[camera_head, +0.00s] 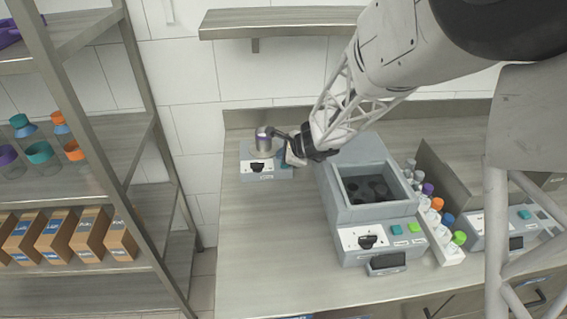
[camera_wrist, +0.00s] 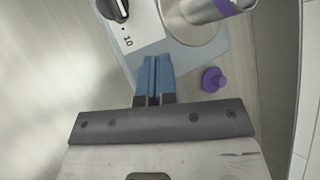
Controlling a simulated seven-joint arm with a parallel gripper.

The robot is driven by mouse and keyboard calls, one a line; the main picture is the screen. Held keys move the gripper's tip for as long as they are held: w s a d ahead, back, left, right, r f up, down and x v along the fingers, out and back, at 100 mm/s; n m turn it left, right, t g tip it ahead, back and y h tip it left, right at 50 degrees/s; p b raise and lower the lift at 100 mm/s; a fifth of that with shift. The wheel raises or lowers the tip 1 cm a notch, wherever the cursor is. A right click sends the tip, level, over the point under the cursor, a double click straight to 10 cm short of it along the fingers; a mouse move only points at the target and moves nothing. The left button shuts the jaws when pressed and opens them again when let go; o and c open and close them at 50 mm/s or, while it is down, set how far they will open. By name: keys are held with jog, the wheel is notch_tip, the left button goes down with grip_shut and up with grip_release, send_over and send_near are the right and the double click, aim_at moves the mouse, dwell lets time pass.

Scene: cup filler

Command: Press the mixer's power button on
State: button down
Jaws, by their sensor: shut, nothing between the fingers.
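The small grey device that looks like the mixer (camera_head: 262,172) stands at the back left of the counter. It has a white panel with a black dial, and a metal cup (camera_head: 264,139) stands on top. In the wrist view the mixer's panel (camera_wrist: 140,28) shows the dial and "10" at the upper left, with the cup (camera_wrist: 203,12) on a round plate.
A larger grey machine (camera_head: 350,217) with an open well, dial and teal and green buttons stands to the right. Several capped bottles stand in a white rack (camera_head: 446,240) beside it. A purple cap (camera_wrist: 213,79) lies right of my fingers. The front left counter (camera_head: 265,250) is clear.

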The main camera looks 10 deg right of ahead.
jog(key=shift+f, duration=0.7)
dwell(0.8)
jog(key=shift+r, duration=0.7)
jog(key=shift+r, duration=0.1)
jog(key=shift+r, duration=2.9)
